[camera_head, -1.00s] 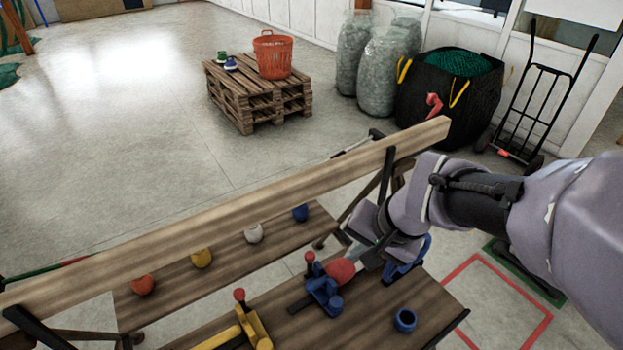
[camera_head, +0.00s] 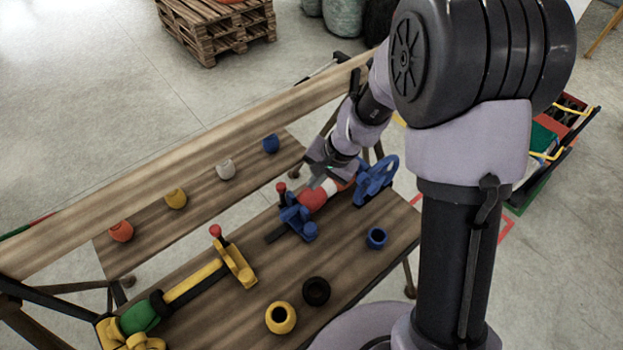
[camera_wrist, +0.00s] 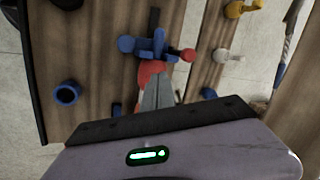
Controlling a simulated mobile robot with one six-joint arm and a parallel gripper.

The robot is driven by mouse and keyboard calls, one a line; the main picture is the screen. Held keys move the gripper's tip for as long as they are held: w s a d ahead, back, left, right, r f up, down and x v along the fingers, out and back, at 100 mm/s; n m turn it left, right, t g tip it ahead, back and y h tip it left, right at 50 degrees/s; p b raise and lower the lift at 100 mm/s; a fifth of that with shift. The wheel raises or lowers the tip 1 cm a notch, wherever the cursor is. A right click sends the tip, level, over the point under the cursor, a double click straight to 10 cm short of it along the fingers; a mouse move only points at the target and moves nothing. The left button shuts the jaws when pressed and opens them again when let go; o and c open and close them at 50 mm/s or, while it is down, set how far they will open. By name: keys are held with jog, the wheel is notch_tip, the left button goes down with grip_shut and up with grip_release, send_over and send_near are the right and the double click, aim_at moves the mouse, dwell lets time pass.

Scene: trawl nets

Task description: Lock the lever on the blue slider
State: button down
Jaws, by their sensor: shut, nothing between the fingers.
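The blue slider (camera_head: 297,217) is on a dark bar on the wooden bench, with a red-knobbed lever (camera_head: 281,188) standing up at its far side. In the wrist view the blue slider (camera_wrist: 152,46) is just ahead of my fingers, and its red knob (camera_wrist: 188,55) points right. A red and white rounded piece (camera_head: 313,200) lies between the slider and a blue bracket (camera_head: 374,182). My gripper (camera_head: 321,180) is shut and empty above that piece, close to the lever; the wrist view shows its fingertips (camera_wrist: 156,76) over the red part. I cannot tell whether they touch it.
A wooden beam (camera_head: 190,165) runs along the bench's far side. A yellow slider (camera_head: 237,263) with its own red knob stands on the left. Blue (camera_head: 376,237), black (camera_head: 316,291) and yellow (camera_head: 281,317) rings lie in front. Coloured pots sit on the rear shelf.

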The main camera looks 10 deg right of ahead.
jog(key=b, duration=0.2)
send_near(283, 197)
jog(key=d+f, duration=0.1)
jog(key=s+d+f, duration=0.1)
jog(key=d+f, duration=0.1)
jog(key=shift+s+d+f, duration=0.1)
jog(key=shift+s+d, duration=0.1)
jog(key=shift+d, duration=0.05)
jog(key=a, duration=0.1)
jog(key=w+a, duration=0.1)
jog(key=a, duration=0.1)
jog(key=shift+w, duration=0.35)
jog(key=shift+w+a, duration=0.15)
jog(key=shift+a, duration=0.15)
jog(key=shift+w+a+p, duration=0.15)
jog(key=shift+w+p, duration=0.15)
jog(key=shift+p, duration=0.1)
jog(key=w+a, duration=0.2)
jog(key=w, duration=0.1)
jog(key=shift+w+a+r+p, duration=0.1)
jog(key=shift+r+p, duration=0.2)
jog(key=shift+r, duration=0.05)
